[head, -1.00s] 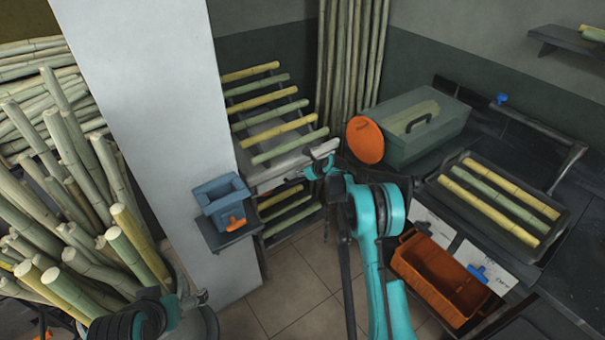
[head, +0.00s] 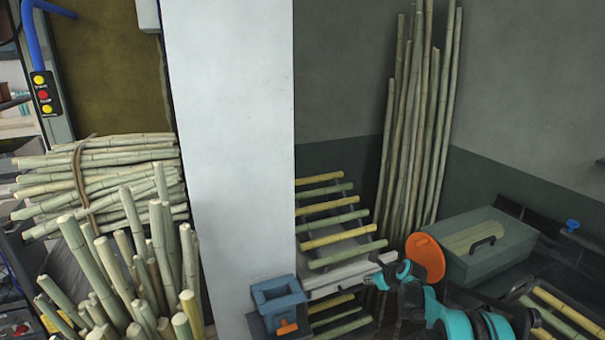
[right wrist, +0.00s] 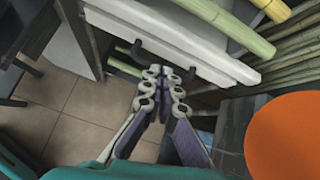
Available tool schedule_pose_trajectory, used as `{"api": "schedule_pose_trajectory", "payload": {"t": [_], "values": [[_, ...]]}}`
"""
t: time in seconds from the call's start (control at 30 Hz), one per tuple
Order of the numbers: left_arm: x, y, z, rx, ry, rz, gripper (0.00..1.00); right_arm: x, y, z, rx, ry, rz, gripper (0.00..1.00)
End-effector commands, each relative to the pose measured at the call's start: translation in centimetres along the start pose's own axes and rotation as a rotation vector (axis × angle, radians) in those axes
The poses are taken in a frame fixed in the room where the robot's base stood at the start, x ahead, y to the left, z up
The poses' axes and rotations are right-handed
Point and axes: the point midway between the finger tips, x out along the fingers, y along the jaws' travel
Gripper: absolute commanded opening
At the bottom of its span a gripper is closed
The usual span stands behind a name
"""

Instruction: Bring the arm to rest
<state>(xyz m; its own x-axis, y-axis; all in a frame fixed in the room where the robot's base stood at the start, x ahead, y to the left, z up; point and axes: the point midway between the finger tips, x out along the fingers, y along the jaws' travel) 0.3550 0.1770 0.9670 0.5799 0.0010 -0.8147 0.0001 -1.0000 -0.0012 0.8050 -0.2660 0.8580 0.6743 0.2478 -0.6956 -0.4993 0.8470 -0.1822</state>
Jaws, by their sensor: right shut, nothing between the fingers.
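My right arm (head: 455,322) shows in teal and black at the lower right of the head view. Its gripper (head: 380,272) is in front of the pale board (head: 340,277) of the cane rack. In the right wrist view the right gripper (right wrist: 165,74) has its jointed fingers shut and nothing between them. The fingertips are close to the pale board (right wrist: 170,38), near two dark hook-shaped pieces (right wrist: 188,74); I cannot tell whether they touch. My left gripper is not in view.
An orange disc (head: 427,257) and a grey-green box (head: 490,245) stand to the right of the gripper. A blue box (head: 279,305) is to the left, by the white pillar (head: 230,150). Cane bundles (head: 100,180) fill the far left. Tiled floor (right wrist: 85,115) is clear below.

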Motion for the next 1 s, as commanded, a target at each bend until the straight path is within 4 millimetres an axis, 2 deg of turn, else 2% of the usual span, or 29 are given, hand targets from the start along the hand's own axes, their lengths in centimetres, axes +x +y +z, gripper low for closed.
{"api": "schedule_pose_trajectory", "payload": {"t": [0.03, 0.2, 0.33, 0.47, 0.6, 0.67, 0.8, 1.0], "values": [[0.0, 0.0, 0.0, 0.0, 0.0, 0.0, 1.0, -2.4, 1.2, 1.2, -0.105, 0.013, 0.001, 0.0], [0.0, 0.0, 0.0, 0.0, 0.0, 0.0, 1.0, -10.2, 5.3, 3.4, -0.524, 0.065, 0.007, 0.0], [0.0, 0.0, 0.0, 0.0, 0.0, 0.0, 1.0, -15.9, 8.9, 3.7, -0.847, 0.103, 0.022, 0.0], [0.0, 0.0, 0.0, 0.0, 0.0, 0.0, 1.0, -21.2, 12.8, 2.7, -1.168, 0.141, 0.046, 0.0], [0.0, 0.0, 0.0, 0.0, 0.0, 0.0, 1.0, -26.4, 16.9, 0.4, -1.515, 0.179, 0.083, 0.0], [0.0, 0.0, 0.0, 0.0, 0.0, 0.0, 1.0, -28.3, 18.7, -0.9, -1.664, 0.194, 0.102, 0.0], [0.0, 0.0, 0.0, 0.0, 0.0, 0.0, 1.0, -32.1, 22.5, -4.8, -2.007, 0.228, 0.156, 0.0], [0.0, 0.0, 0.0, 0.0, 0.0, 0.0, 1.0, -35.0, 26.4, -10.2, -2.401, 0.26, 0.235, 0.0]]}}
